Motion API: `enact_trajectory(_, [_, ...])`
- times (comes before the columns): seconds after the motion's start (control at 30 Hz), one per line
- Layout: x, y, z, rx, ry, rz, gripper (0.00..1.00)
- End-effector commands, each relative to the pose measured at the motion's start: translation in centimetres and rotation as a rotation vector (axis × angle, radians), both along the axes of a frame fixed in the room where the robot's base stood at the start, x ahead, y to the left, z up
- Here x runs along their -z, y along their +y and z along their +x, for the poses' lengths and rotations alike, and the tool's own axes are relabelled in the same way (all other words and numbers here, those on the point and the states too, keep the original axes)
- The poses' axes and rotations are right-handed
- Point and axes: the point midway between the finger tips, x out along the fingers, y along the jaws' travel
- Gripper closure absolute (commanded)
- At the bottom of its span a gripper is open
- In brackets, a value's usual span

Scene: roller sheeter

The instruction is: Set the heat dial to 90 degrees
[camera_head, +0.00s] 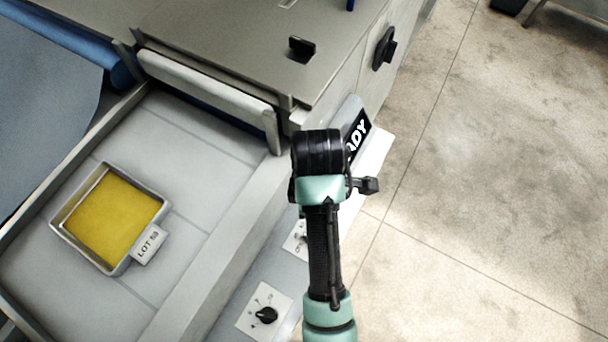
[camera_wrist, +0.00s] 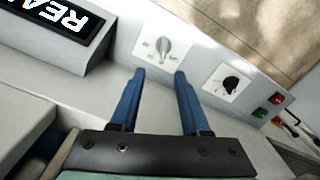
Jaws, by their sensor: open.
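In the wrist view, a grey knob (camera_wrist: 163,48) sits on a white plate with small marks, its pointer roughly upright in the picture. A black knob (camera_wrist: 231,83) on a second white plate is to its right. The black knob also shows in the head view (camera_head: 265,314), with scale marks around it. I cannot read which plate is the heat dial. My gripper (camera_wrist: 160,74) is open and empty, with its blue fingertips just short of the grey knob, which lies ahead between them. In the head view my arm hides the fingers and most of the grey knob's plate.
A lit READY display (camera_wrist: 55,27) stands left of the knobs. Green (camera_wrist: 260,112) and red (camera_wrist: 277,98) buttons are to their right. In the head view, a tray with yellow content (camera_head: 62,226) labelled LOT lies on the machine bed. Open floor (camera_head: 480,200) is at right.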

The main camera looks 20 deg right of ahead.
Motion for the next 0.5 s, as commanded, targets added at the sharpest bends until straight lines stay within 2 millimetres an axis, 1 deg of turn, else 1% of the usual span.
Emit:
enact_trajectory(0.27, [4.2, 0.1, -0.2, -0.001, 0.008, 0.002, 0.54])
enact_trajectory(0.5, [9.2, 0.0, -0.2, 0.000, 0.004, 0.001, 0.54])
